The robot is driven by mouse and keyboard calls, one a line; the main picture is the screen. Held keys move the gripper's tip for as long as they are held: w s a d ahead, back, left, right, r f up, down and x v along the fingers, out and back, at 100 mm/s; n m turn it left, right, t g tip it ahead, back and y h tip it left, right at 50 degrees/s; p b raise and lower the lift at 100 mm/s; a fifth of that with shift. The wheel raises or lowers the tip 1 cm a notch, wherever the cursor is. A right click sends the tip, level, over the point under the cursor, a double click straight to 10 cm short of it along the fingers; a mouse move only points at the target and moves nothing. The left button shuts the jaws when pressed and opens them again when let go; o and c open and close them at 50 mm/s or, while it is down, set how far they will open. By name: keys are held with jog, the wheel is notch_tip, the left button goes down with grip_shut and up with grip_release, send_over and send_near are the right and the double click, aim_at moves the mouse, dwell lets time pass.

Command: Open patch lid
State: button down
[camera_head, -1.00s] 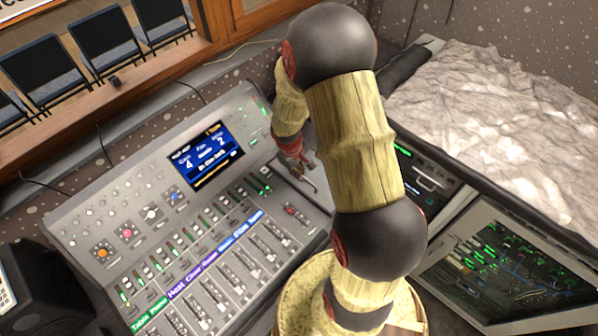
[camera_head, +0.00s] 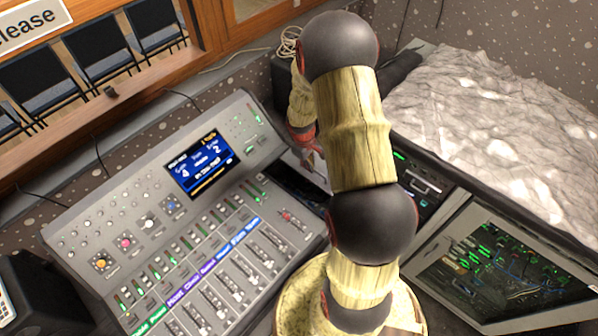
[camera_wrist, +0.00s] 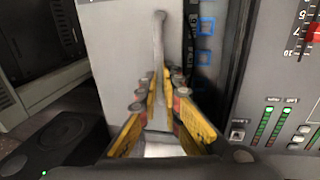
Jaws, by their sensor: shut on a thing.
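The patch lid (camera_wrist: 118,55) appears in the wrist view as a plain light grey panel with a slim upright grey handle (camera_wrist: 159,40). The yellow fingers of my gripper (camera_wrist: 164,80) are closed around the handle's lower part. Right of the lid, a strip with blue-outlined squares (camera_wrist: 205,42) shows. In the head view my gripper (camera_head: 312,152) is small and partly hidden by my arm, just right of the mixing console (camera_head: 150,195). A dark gap (camera_head: 298,185) shows beside the console below the gripper, so the lid seems partly raised; its full angle is hidden.
A rack unit (camera_head: 425,178) and an open-fronted cabinet with green lights (camera_head: 505,255) stand to the right. A crumpled grey cover (camera_head: 500,120) lies behind them. A black speaker (camera_head: 42,290) is at the lower left. The console's faders lie close left of the gripper.

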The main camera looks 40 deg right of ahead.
aim_at(317, 166)
jog(key=d, duration=0.4)
jog(key=w+d+p, duration=0.1)
jog(key=d, duration=0.2)
jog(key=c, duration=2)
grip_release()
jog(key=shift+o, duration=0.2)
jog(key=shift+r, duration=0.1)
notch_tip(317, 166, up, 12)
jog(key=a, duration=0.2)
jog(key=shift+s+a+f, duration=0.15)
jog(key=shift+a+f, duration=0.05)
